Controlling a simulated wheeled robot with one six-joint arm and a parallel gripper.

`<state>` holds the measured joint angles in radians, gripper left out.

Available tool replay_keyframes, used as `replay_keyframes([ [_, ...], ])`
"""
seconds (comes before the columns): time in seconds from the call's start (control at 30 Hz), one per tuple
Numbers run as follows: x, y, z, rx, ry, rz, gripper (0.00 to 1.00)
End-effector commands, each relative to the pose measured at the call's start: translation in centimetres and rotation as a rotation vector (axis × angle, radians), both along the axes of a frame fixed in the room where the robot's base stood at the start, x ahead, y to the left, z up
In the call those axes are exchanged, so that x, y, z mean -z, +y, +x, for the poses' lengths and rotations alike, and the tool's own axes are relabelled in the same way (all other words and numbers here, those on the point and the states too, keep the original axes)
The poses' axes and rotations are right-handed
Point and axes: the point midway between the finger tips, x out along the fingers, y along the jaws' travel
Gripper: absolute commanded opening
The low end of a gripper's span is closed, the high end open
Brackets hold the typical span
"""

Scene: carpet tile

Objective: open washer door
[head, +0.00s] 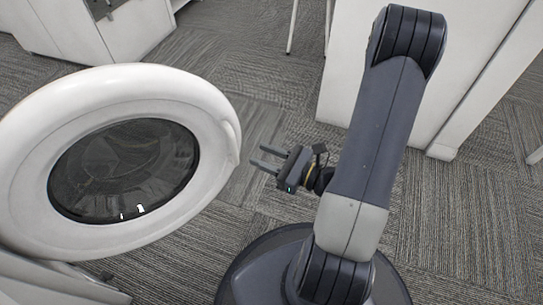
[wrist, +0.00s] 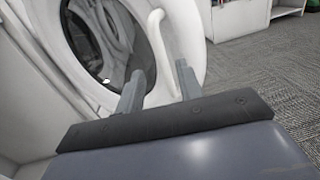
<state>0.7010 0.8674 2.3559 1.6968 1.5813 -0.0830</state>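The washer door (head: 215,185) is a thick white ring around a dark round glass (head: 124,170), standing swung out from the white washer body (head: 45,285) at lower left. In the wrist view the door (wrist: 185,40) fills the upper left and middle. Its curved white handle (wrist: 158,48) appears between my two fingers there; in the head view the handle (head: 229,138) is on the door's right edge. My gripper (head: 257,156) is open and empty, its fingertips just right of the door edge with a small gap. The gripper also shows in the wrist view (wrist: 159,68).
White cabinets (head: 350,60) stand behind and to the right of my arm. Another white unit (head: 75,30) is at upper left. Grey carpet (head: 265,65) between them is clear. A white shelf unit (wrist: 238,18) shows at the wrist view's top right.

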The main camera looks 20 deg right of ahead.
Motion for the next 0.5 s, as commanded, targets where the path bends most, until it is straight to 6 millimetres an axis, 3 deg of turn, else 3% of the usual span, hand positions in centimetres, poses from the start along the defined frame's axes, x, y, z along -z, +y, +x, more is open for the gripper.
replay_keyframes([
  [0.5, 0.02, -1.09, -1.26, 0.000, 0.000, 0.000, 0.35],
])
